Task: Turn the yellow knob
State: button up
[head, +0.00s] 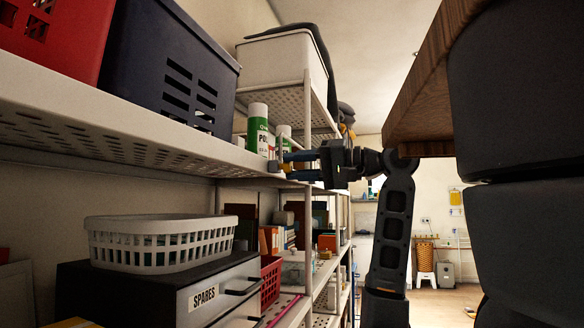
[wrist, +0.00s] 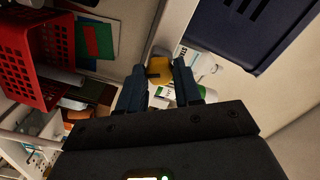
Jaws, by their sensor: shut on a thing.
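The yellow knob (wrist: 159,70) shows in the wrist view, between the two fingertips of my gripper (wrist: 161,76). My gripper is shut on it, with one finger on each side. In the head view my gripper (head: 290,165) reaches left to the front edge of the upper shelf, near a green and white bottle. The knob is very small there, and its mounting is mostly hidden by the fingers. I cannot tell how far the knob is turned.
The green and white bottle (head: 258,130) stands on the upper shelf (head: 130,125) beside a dark blue crate (head: 170,70). A white basket (head: 160,243) sits on the SPARES drawer unit (head: 190,295) below. A wooden board (head: 425,80) overhangs near my arm at right.

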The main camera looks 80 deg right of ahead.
dwell(0.3)
jog(key=shift+m, duration=1.8)
jog(key=shift+m, duration=1)
jog(key=o, duration=0.5)
jog(key=shift+s+a, duration=0.15)
jog(key=shift+s, duration=1.1)
jog(key=shift+s+a, duration=0.1)
jog(key=shift+s, duration=1.15)
